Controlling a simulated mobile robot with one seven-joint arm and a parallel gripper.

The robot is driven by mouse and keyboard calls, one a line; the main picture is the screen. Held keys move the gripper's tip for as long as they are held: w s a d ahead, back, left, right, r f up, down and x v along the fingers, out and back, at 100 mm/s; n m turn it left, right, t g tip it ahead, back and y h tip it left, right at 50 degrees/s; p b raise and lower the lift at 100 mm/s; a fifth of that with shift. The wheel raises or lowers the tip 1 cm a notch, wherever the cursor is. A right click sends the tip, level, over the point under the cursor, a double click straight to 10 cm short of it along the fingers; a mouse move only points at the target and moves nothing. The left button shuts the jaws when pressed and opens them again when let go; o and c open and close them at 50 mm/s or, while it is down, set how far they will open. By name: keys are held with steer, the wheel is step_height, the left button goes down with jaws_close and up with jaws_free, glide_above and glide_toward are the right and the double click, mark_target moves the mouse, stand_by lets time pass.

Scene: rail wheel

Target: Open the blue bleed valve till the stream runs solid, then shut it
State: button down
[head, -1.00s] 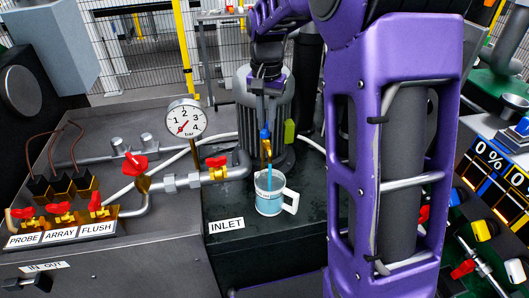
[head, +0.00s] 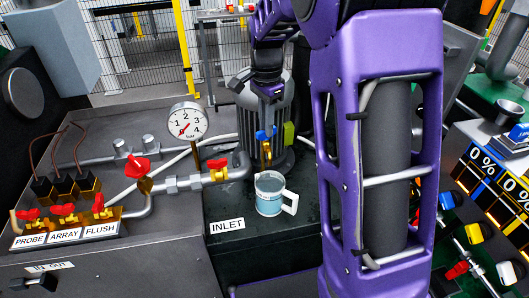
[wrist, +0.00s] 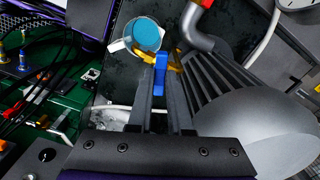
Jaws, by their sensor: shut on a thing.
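The blue bleed valve handle (head: 263,134) sits on a brass body (head: 266,153) beside the finned grey pump. It also shows in the wrist view as a blue lever (wrist: 161,68) between my fingertips. My gripper (head: 268,118) comes down from above and is shut on this handle; its fingers also show in the wrist view (wrist: 160,84). A clear jug with a white handle (head: 270,202) stands below the valve outlet and holds blue liquid. No stream shows between the outlet and the jug.
The finned pump (head: 242,103) stands close behind the valve. A dial gauge (head: 187,121) and a pipe with red-handled valves (head: 218,164) are to the left. My purple arm blocks the view right of the jug. The dark block around the INLET label (head: 227,225) is clear.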

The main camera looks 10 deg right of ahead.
stand_by(0.3)
steer(key=m+p, duration=0.1)
steer(key=m, duration=0.3)
steer(key=c, duration=0.6)
jaws_free()
steer(key=shift+c, duration=0.2)
step_height(320, 180, up, 2)
steer(key=shift+p, duration=0.85)
steer(key=shift+r, duration=2)
